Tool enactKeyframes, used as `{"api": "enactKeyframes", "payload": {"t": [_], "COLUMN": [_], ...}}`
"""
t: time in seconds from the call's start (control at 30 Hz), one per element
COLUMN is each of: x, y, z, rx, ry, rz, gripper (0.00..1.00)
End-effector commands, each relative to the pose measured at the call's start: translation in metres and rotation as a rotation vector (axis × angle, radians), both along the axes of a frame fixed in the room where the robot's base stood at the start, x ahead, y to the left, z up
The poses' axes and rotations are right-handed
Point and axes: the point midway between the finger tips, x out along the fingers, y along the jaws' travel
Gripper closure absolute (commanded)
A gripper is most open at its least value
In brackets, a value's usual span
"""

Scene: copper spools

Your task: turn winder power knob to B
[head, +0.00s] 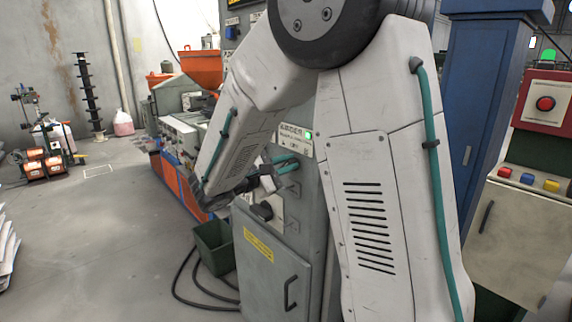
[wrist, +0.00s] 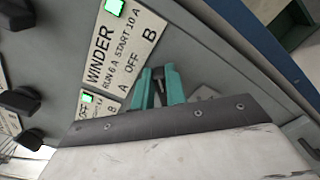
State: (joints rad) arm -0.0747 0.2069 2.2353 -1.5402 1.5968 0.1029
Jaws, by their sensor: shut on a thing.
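The winder label plate (wrist: 122,55) shows in the wrist view with "WINDER", "RUN 6 A START 10 A" and the marks A, OFF and B. A lit green lamp (wrist: 115,7) is at its upper end. My gripper (wrist: 158,86), with teal fingers, is at the panel just below the A OFF B marks. It is shut on the winder knob (wrist: 158,73), of which only a small dark part shows between the fingers. Where the knob points cannot be told. In the head view my gripper (head: 286,163) is at the grey cabinet, below a label plate (head: 297,141).
Other black knobs (wrist: 20,101) sit to the left in the wrist view. The grey cabinet (head: 270,275) has a door handle. A green bin (head: 214,248) and black cables lie beside it. A blue column (head: 480,130) stands to the right. The floor at left is open.

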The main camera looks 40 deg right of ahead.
Motion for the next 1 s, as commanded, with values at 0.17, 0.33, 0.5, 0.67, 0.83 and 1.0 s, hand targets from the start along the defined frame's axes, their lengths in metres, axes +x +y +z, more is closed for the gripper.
{"api": "enactKeyframes", "payload": {"t": [0.17, 0.33, 0.5, 0.67, 0.83, 1.0], "x": [0.000, 0.000, 0.000, 0.000, -0.001, -0.002], "y": [0.000, 0.000, 0.000, 0.011, 0.040, 0.066], "z": [0.000, 0.000, 0.000, 0.000, 0.000, -0.001], "rx": [0.001, 0.000, 0.001, 0.001, 0.000, 0.001], "ry": [0.000, 0.001, 0.001, 0.001, 0.001, 0.002], "rz": [0.001, 0.000, -0.001, 0.001, 0.004, 0.002], "gripper": [1.00, 0.65, 0.65, 0.65, 0.65, 0.65]}}
